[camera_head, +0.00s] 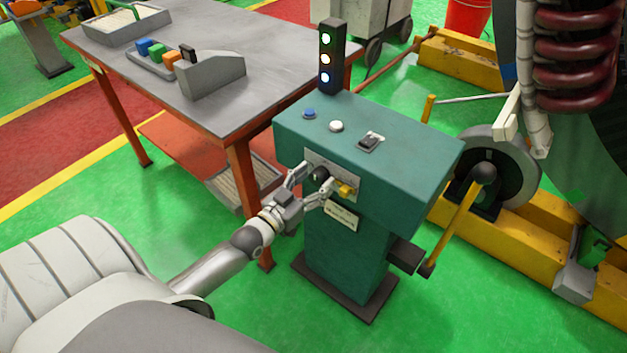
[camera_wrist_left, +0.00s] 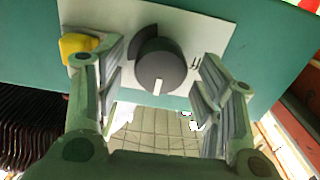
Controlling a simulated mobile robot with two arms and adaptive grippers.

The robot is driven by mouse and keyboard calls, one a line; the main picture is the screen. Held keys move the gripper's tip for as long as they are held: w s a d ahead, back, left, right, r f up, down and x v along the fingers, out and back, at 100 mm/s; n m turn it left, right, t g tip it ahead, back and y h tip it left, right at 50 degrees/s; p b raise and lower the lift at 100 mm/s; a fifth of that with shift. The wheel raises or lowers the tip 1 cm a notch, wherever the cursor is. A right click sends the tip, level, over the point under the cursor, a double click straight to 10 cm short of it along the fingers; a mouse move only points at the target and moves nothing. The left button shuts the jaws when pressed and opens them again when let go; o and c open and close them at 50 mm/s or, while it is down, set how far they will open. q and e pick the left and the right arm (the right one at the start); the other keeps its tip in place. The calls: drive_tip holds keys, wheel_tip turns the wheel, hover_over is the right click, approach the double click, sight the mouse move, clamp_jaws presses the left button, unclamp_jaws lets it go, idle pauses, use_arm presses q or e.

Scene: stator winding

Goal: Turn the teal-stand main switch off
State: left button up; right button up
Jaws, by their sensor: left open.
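The teal stand (camera_head: 410,160) stands in the middle of the head view. A pale plate (camera_head: 336,178) on its front face carries a black rotary knob (camera_head: 320,174) and a yellow knob (camera_head: 346,189). In the left wrist view the black knob (camera_wrist_left: 160,66) has a white pointer line toward the bottom of the picture, and the yellow knob (camera_wrist_left: 77,46) is at upper left. My left gripper (camera_head: 308,183) is open at the plate. Its fingers (camera_wrist_left: 160,85) are on either side of the black knob, apart from it. My right gripper is not in view.
A blue button (camera_head: 309,113), a white button (camera_head: 336,126) and a toggle switch (camera_head: 371,141) sit on the stand's top, with a lit signal tower (camera_head: 328,57) behind. A yellow-handled lever (camera_head: 457,225) juts out at the stand's right. A grey-topped table (camera_head: 215,45) stands behind left.

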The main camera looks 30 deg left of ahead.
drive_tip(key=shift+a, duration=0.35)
use_arm(q)
drive_tip(key=c, duration=1)
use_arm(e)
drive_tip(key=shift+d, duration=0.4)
